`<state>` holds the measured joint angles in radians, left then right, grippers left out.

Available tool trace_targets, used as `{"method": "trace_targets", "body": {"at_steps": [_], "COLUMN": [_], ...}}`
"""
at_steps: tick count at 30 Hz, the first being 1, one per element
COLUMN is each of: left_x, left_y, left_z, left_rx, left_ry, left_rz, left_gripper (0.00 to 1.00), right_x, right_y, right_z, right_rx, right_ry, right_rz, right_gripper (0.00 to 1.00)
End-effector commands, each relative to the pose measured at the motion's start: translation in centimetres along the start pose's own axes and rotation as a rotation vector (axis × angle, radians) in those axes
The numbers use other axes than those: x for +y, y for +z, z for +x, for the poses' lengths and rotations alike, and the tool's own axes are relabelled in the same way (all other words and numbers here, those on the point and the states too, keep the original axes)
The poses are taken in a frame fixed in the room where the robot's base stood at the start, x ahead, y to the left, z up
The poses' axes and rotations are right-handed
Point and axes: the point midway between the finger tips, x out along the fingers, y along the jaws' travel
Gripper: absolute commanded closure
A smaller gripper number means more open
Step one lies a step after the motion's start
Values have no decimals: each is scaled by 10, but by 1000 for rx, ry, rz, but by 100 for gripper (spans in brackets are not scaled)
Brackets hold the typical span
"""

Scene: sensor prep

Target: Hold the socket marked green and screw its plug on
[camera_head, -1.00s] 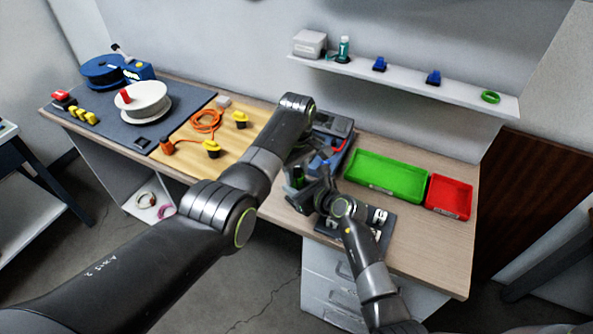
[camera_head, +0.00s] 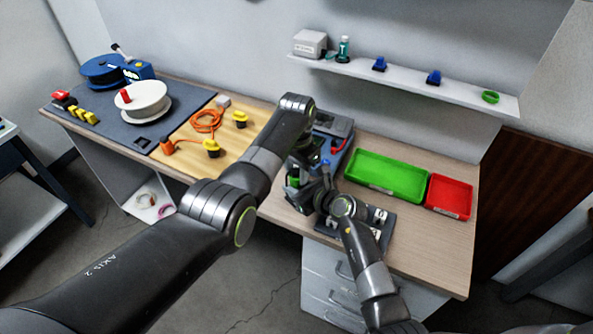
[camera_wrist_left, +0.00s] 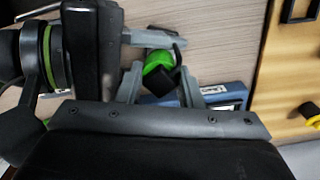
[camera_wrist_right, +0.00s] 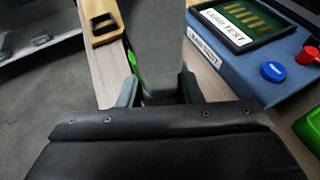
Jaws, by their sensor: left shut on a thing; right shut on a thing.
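A bright green and black connector piece (camera_head: 293,181) is held between my two hands above the front of the bench. In the left wrist view its green body (camera_wrist_left: 157,64) lies beyond a black end. My left gripper (camera_wrist_left: 160,88) is shut around that black end, apparently the plug. My right gripper comes in from the side; one of its fingers (camera_wrist_left: 152,38) shows by the green body, apparently the socket. In the right wrist view my right gripper (camera_wrist_right: 158,92) is shut, with a sliver of green (camera_wrist_right: 135,70) beside a large grey part. The joint between the two pieces is hidden.
A blue tester (camera_wrist_right: 240,65) stands close behind the hands. A green tray (camera_head: 385,176) and a red tray (camera_head: 449,196) lie to the right. A dark fixture (camera_head: 385,240) sits at the front.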

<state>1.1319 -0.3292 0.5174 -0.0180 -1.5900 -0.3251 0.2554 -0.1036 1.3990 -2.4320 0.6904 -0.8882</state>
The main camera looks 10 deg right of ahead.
Motion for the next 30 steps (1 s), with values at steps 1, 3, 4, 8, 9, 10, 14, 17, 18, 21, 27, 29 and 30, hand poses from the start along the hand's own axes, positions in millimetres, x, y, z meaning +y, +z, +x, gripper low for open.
{"method": "trace_targets", "body": {"at_steps": [1,3,4,8,9,10,14,17,18,21,27,29,30], "left_x": [-1,-1,-1,-1,-1,-1,-1,-1,-1,0,0,-1,0], "left_y": [0,0,0,0,0,0,0,0,0,0,-1,-1,-1], "left_z": [0,0,0,0,0,0,0,0,0,-1,-15,-24,-31], "left_rx": [0,0,0,0,1,1,1,1,1,1,4,5,5], "left_ry": [-2,-2,-2,-3,-3,-3,-2,-2,-1,-1,-2,-2,-2], "left_rz": [61,128,123,119,119,119,118,118,118,117,117,118,118], "left_gripper": [94,94,94,64,59,55,42,42,42,42,42,42,42], "right_x": [0,0,0,0,0,0,0,0,0,0,0,0,0], "right_y": [0,0,0,0,0,0,0,0,0,0,0,0,0], "right_z": [0,0,0,0,0,0,0,0,0,0,0,0,0], "right_rx": [1,1,1,1,1,1,1,1,1,1,1,1,1], "right_ry": [-1,-1,0,-1,0,0,0,0,0,0,0,0,0], "right_rz": [0,0,0,0,-1,-1,0,0,0,0,0,0,0], "right_gripper": [100,100,100,100,100,100,100,100,100,100,100,100,100]}}
